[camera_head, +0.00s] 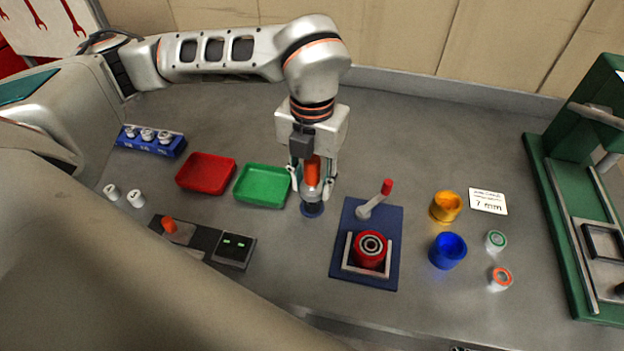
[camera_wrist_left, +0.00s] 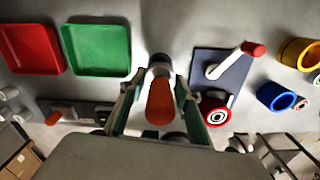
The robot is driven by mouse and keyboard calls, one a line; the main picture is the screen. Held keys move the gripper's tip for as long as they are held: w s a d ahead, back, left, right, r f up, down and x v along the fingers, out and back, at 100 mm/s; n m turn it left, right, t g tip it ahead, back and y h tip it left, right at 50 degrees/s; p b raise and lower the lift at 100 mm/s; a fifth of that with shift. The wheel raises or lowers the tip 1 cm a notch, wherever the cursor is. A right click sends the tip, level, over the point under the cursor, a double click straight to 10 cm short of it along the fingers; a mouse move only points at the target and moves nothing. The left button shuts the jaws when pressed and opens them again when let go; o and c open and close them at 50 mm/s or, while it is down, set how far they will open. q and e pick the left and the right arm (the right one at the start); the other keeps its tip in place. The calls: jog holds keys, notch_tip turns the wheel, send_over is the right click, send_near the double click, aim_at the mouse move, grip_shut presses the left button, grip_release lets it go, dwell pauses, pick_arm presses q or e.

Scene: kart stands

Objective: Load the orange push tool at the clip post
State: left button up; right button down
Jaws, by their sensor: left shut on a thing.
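The orange push tool (camera_head: 313,168) stands about upright, its orange handle on top. My left gripper (camera_head: 312,185) is shut on it, with a finger on each side. In the left wrist view the orange handle (camera_wrist_left: 160,102) shows between the fingers (camera_wrist_left: 155,88). Directly below the tool is a grey piece on a round dark-blue base (camera_head: 311,209), standing on the bench; it may be the clip post. I cannot tell whether the tool touches it, as the fingers hide the joint. My right gripper is not in view.
A green tray (camera_head: 262,202) and a red tray (camera_head: 205,190) lie to the left. A blue fixture (camera_head: 347,213) with a red-knobbed lever and red round part is close on the right. Yellow (camera_head: 446,207) and blue (camera_head: 447,266) cups stand farther right. A green press (camera_head: 565,225) stands at far right.

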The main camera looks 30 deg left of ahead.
aim_at(313, 159)
pick_arm(q)
jog(key=shift+f, duration=0.1)
dwell(0.3)
jog(key=shift+r+p, duration=1.6)
jog(key=shift+r, duration=1.95)
